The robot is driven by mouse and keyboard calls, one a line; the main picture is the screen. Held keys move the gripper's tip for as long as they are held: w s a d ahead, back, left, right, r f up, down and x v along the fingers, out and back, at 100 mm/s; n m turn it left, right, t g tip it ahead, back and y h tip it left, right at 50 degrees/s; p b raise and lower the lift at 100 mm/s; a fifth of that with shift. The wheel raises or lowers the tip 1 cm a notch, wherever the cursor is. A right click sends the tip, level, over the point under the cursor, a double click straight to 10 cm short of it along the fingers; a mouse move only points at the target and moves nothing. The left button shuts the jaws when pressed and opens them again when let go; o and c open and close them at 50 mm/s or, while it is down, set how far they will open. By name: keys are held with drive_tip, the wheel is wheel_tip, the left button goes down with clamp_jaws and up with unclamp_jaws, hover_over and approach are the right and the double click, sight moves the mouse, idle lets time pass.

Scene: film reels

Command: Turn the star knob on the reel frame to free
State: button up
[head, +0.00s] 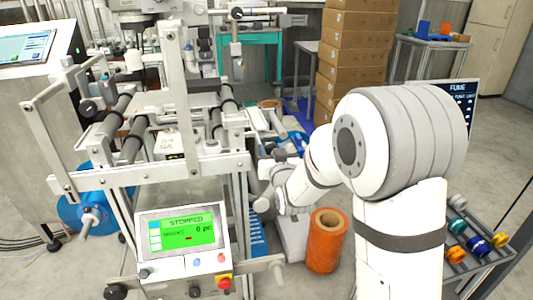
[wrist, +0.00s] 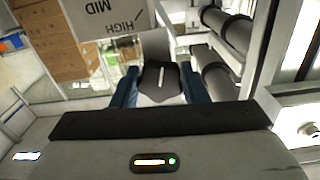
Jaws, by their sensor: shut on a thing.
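The star knob (wrist: 162,78) is dark with a white pointer line and sits in the middle of the wrist view. My gripper (wrist: 159,90) has its two blue fingers on either side of the knob and is shut on it. A pale label plate (wrist: 112,20) behind the knob shows the words MID and HIGH upside down; any other word is out of view. In the head view my gripper (head: 292,147) is at the right side of the reel frame (head: 212,166), and I cannot make out the knob there.
Dark rollers (head: 133,140) run along the frame. A control panel (head: 183,238) reading STOPPED is at its front. An orange roll (head: 326,240) stands on the floor below my arm. Stacked cardboard boxes (head: 355,65) and a rack of coloured reels (head: 478,243) are to the right.

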drive_tip(key=shift+f+n+b, duration=0.25)
drive_tip(key=shift+n+b, duration=0.6)
drive_tip(key=shift+n, duration=0.25)
drive_tip(key=shift+a+r+n+b, duration=0.1)
drive_tip(key=shift+r+n+b, duration=0.1)
drive_tip(key=shift+n+b, duration=0.5)
drive_tip(key=o, duration=1)
drive_tip(key=p+v, duration=0.1)
drive_tip(key=v, duration=0.7)
drive_tip(key=shift+r+p, duration=0.1)
drive_tip(key=shift+p, duration=0.3)
